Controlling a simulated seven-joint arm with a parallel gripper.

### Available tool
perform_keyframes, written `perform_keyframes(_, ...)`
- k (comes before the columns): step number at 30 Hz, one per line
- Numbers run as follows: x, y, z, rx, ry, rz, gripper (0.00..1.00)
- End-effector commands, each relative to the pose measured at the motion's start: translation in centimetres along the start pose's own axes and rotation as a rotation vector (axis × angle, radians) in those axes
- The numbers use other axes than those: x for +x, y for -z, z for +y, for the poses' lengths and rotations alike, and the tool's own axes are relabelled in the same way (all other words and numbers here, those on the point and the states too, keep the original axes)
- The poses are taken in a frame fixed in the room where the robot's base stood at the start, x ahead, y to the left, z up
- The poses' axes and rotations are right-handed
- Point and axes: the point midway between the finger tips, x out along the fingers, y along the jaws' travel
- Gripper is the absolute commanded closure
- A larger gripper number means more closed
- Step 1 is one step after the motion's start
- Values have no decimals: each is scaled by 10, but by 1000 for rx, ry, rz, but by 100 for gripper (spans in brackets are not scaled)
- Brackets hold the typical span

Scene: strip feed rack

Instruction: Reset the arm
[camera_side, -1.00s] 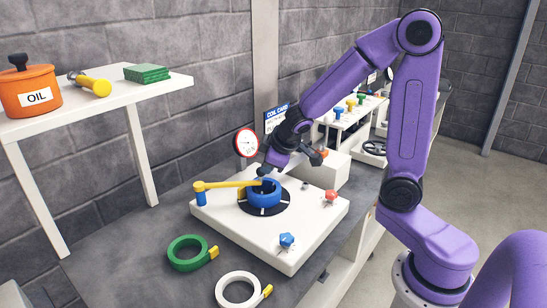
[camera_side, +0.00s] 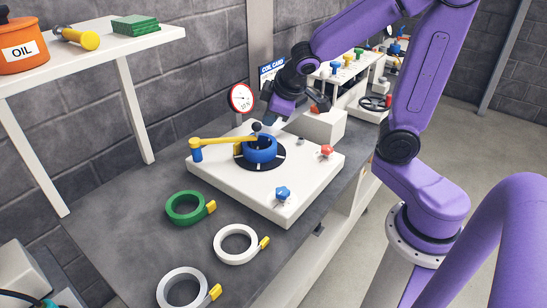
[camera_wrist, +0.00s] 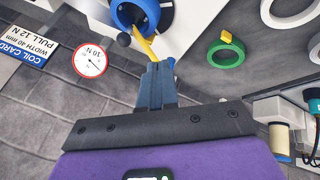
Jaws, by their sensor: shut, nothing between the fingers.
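My gripper (camera_side: 270,122) is shut and empty, above and behind the blue coil in the side view. Its shut fingers also show in the wrist view (camera_wrist: 158,68). The blue coil (camera_side: 262,154) sits on a black disc (camera_side: 247,164) on the white machine plate (camera_side: 225,186). A yellow arm (camera_side: 222,142) reaches from a blue post (camera_side: 195,153) to the coil, with a black ball knob (camera_side: 257,127) near its end.
A round gauge (camera_side: 241,98) and a coil card (camera_side: 270,72) stand behind the plate. Green (camera_side: 172,215) and white (camera_side: 218,251) rolls lie on the dark bench in front. Red (camera_side: 326,151) and blue (camera_side: 282,193) knobs stick up from the plate. A shelf (camera_side: 90,58) is at left.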

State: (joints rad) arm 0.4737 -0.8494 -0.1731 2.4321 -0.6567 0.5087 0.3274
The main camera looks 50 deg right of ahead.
Motion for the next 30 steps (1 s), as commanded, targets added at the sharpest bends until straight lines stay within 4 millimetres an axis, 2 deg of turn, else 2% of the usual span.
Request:
perform_keyframes(8,-27,-29,-58,-125,140,-54,100)
perform_keyframes(18,-71,-89,-125,-320,333,-149,100)
perform_keyframes(24,-97,-128,-153,-437,436,-207,100)
perform_keyframes(30,-112,-149,-165,-499,489,-238,100)
